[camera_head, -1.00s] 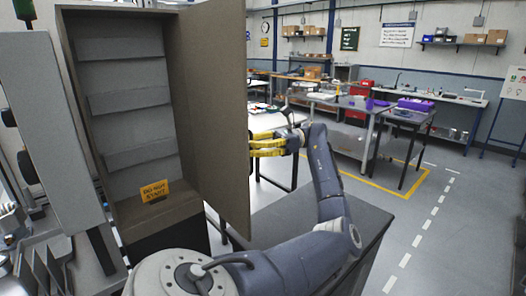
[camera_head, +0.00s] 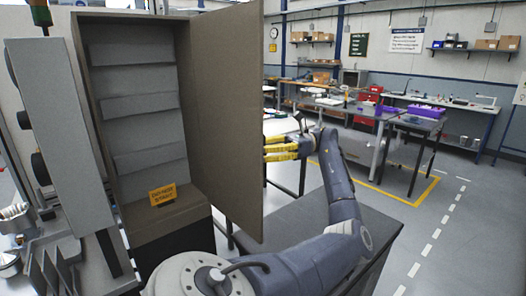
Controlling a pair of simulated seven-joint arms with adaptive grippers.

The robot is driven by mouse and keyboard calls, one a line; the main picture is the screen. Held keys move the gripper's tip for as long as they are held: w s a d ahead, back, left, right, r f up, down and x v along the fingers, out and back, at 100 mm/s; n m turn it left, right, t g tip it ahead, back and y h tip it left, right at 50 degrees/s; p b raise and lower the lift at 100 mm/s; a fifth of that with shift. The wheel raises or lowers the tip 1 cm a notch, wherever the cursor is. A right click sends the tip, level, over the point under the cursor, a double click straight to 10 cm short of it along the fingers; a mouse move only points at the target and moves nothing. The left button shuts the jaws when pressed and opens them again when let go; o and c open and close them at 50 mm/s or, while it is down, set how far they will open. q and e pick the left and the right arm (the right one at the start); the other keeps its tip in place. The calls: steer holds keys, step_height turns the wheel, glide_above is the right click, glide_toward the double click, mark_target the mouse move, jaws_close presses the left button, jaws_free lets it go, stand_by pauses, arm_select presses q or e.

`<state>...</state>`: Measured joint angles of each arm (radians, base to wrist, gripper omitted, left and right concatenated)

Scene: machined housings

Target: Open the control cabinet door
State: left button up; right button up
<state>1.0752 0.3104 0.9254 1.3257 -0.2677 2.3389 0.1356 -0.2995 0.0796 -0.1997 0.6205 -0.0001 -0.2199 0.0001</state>
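The control cabinet (camera_head: 84,95) stands at the left, tall and brown-grey, with its front open to view. Grey stepped panels (camera_head: 132,95) and a yellow label (camera_head: 162,195) show inside. Its door (camera_head: 228,120) stands swung wide on the right side, with its inner face toward me. My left gripper (camera_head: 280,149), with yellow fingers, is just past the door's free edge, on the outer side. Its fingertips are hidden by the door, so I cannot tell whether they touch it or how far they are apart. No handle shows. My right gripper is not in view.
A dark bench top (camera_head: 305,215) lies below my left arm. A grey upright panel (camera_head: 45,110) and metal parts (camera_head: 50,265) crowd the left edge. Worktables (camera_head: 365,112) stand farther back, with open floor (camera_head: 450,240) at the right.

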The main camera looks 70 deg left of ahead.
arm_select(q)
steer(key=shift+w, duration=0.1)
steer(key=w, duration=0.7)
steer(key=shift+w, duration=0.15)
stand_by(0.6)
